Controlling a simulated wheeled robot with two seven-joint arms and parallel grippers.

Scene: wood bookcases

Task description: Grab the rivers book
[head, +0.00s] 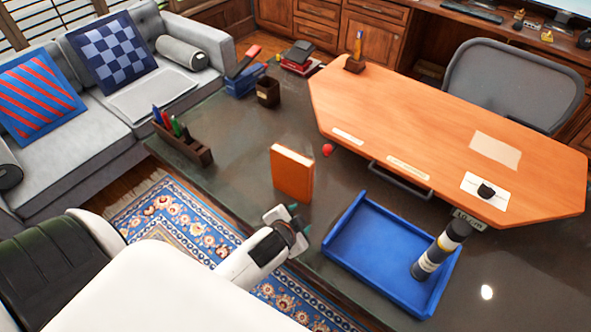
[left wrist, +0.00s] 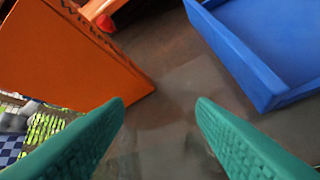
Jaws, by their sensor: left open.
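An orange book (head: 292,172) stands upright on the dark desk top, left of the blue tray. Its cover faces me in the head view, with no title readable there. In the left wrist view the orange book (left wrist: 65,55) fills the upper left, with dark lettering along its top edge that I cannot fully read. My left gripper (head: 298,218) is just in front of the book's lower right side. In the left wrist view its green fingers (left wrist: 160,125) are apart with nothing between them. My right gripper does not show.
A blue tray (head: 345,219) with a dark bottle (head: 440,250) in it lies to the right. A pen holder (head: 184,142) stands left, a red ball (head: 327,150) behind the book. More books (head: 299,58) lie at the far end. Bare desk separates book and tray.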

